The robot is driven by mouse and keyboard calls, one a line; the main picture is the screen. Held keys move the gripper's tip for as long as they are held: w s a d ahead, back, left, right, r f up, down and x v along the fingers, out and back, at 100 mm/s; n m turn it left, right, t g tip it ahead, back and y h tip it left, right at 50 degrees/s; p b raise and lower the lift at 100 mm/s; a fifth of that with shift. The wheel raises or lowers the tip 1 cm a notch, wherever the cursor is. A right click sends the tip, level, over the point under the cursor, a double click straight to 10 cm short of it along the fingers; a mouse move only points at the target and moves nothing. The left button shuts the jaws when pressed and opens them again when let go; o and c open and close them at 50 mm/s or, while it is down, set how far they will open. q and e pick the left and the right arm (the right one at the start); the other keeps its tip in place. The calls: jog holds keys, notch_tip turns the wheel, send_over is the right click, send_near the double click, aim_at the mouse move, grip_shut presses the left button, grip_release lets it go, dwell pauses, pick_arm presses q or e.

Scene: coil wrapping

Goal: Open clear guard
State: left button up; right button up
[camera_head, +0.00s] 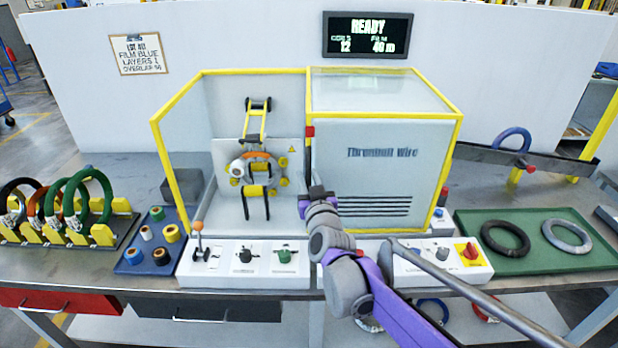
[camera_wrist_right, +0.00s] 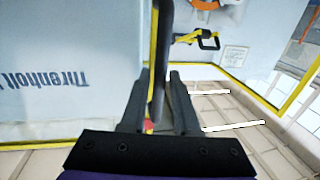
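The clear guard (camera_head: 384,117) is a transparent, yellow-framed panel. It appears to lie in front of the housing marked "Threnholt Wire", at the right half of the machine. The wrapping head (camera_head: 257,168), left of it, shows with no framed panel across its front. My right gripper (camera_head: 318,192) is at the guard's left edge. In the right wrist view its two dark fingers (camera_wrist_right: 160,80) stand on either side of a dark upright handle bar (camera_wrist_right: 161,35) and appear closed on it. The yellow edge strip runs beside the bar. My left gripper is not in view.
Control boxes with a lever and knobs (camera_head: 244,254) line the bench front. Coils on a rack (camera_head: 75,200) and a blue tray of rolls (camera_head: 130,262) stand left. A green tray (camera_head: 530,262) with two rings lies right. A READY screen (camera_head: 368,34) hangs behind.

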jog(key=shift+o, duration=1)
jog(key=shift+r, duration=0.1)
jog(key=shift+s+d, duration=0.1)
jog(key=s+d, duration=0.2)
jog(key=s, duration=0.8)
jog(key=shift+s+b, duration=0.25)
jog(key=shift+b, duration=0.05)
jog(key=s+d+f+g+h+p, duration=0.1)
jog(key=s+d+f+g, duration=0.3)
jog(key=s, duration=0.5)
jog(key=s+d+f+m+g+h+p, duration=0.1)
jog(key=s+d+f+g, duration=0.3)
jog(key=s, duration=0.5)
jog(key=s+d+f+m+g+h+p, duration=0.1)
jog(key=s+d+f+g+p, duration=0.2)
jog(key=s+d+f, duration=0.4)
jog(key=shift+s+d+f+g, duration=0.35)
jog(key=shift+s+f+g, duration=0.3)
jog(key=shift+s, duration=0.55)
